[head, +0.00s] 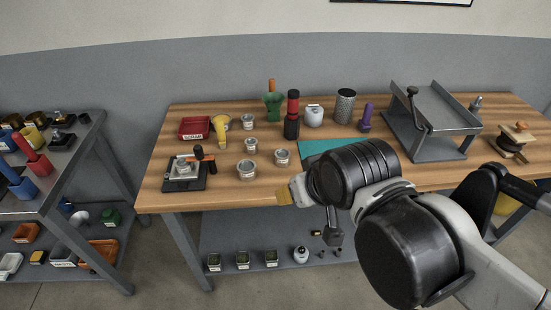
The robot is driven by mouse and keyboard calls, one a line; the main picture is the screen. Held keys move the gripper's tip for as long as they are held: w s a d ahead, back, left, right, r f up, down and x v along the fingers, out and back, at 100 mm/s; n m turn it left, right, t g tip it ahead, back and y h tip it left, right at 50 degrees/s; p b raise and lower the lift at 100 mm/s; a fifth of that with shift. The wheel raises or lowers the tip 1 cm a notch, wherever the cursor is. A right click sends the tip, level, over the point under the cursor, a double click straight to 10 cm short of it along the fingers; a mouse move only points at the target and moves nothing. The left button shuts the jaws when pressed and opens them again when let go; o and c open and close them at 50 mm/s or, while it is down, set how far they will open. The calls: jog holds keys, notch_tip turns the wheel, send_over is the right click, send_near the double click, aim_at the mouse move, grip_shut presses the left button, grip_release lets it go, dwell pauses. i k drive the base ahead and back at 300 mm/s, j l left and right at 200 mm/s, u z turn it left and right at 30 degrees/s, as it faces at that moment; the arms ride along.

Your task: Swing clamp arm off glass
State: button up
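A small fixture with a dark square base (171,186) stands at the front left of the wooden table. A grey metal block or cup (183,168) sits on it. An arm with an orange end and a black part (203,154) reaches over its right side and looks like the clamp arm. I cannot make out the glass at this size. My gripper (290,193) is over the table's front edge, right of the fixture and apart from it. Only its tan tip and pale side show; my wrist hides the rest, so its opening is unclear.
A red bin (194,127) and a yellow scoop (220,129) are behind the fixture. A teal mat (316,147) and a grey sloped stand (436,106) lie further right. A cluttered shelf cart (78,146) stands left.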

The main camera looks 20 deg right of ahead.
aim_at(199, 153)
jog(key=i+u, duration=0.2)
jog(key=u, duration=0.15)
jog(key=i+l+u, duration=0.1)
jog(key=u, duration=0.25)
jog(key=i, duration=0.05)
